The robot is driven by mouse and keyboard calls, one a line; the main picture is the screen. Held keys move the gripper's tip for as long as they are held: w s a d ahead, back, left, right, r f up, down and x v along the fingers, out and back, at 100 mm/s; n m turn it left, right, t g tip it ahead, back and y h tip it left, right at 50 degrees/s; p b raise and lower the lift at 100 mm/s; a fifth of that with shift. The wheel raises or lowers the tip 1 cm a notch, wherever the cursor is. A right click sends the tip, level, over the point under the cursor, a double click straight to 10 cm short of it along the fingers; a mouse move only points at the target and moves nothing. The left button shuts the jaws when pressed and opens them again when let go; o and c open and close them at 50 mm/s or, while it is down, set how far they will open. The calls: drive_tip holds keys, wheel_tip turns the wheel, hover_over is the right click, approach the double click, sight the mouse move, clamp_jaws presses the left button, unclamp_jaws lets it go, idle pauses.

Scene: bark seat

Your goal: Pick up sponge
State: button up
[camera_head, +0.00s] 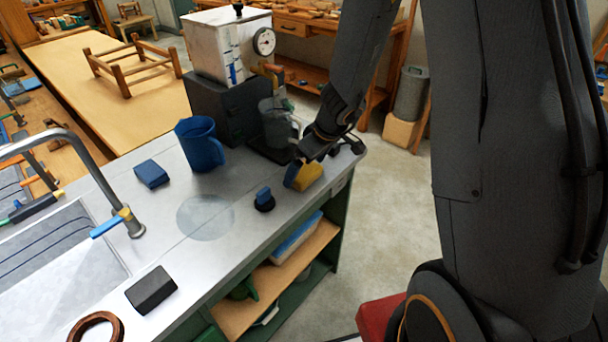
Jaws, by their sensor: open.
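A yellow sponge (308,177) with a blue side facing left sits near the right front edge of the grey metal counter (230,240). My gripper (306,157) is open and reaches down from above right, right at the sponge's upper end. Its dark fingers cover part of the sponge's top and back. I cannot tell whether they touch it or whether the sponge lies between them.
A sink with a tap (128,218) is at left. The counter's middle is clear.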

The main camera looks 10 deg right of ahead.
drive_tip(key=c, duration=1.1)
drive_tip(key=shift+r, duration=0.1)
